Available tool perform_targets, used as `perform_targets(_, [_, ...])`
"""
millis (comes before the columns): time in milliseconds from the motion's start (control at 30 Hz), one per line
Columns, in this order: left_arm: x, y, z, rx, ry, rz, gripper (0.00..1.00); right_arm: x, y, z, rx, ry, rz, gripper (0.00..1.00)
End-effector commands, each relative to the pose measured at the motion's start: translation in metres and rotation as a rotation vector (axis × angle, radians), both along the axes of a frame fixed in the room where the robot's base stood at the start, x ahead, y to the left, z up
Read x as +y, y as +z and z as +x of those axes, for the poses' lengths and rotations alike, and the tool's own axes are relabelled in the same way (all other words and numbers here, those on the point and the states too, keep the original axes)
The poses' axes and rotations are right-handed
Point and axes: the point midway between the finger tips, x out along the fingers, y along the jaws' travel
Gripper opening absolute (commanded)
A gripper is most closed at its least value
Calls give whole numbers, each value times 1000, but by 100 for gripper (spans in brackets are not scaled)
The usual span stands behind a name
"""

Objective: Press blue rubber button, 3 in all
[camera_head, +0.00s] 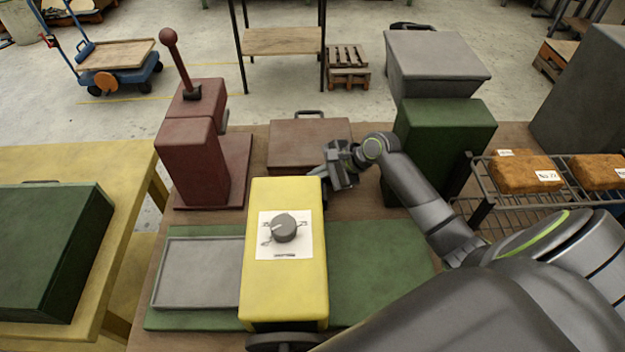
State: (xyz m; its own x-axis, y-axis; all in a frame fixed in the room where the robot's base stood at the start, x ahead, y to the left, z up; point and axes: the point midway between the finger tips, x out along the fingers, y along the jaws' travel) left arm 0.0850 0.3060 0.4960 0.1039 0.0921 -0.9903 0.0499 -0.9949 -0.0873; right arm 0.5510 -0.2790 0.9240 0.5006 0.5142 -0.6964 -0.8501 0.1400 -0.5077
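No blue rubber button shows in the head view. A yellow box (258,280) stands upright in the middle of the table, with a dark grey dial (284,228) on a white marked label (296,250) on its face. My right gripper (338,168) is just beyond the box's top right corner, over the table. Its fingers are small and dark, partly hidden, and I cannot tell their opening or whether they touch anything. My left gripper is not in view.
A maroon machine (190,160) with a ball-topped lever (178,58) stands at the back left. A grey tray (200,275) lies on a green mat (375,265). A brown case (300,140), a green box (445,130) and a wire rack (478,205) with brown blocks stand around my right arm.

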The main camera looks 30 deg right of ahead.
Motion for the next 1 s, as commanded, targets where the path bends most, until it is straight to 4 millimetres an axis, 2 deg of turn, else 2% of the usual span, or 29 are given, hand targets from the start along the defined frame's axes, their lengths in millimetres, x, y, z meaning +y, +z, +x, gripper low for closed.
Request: perform_targets(1000, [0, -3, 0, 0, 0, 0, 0, 0, -13, -1, 4, 0, 0, 0])
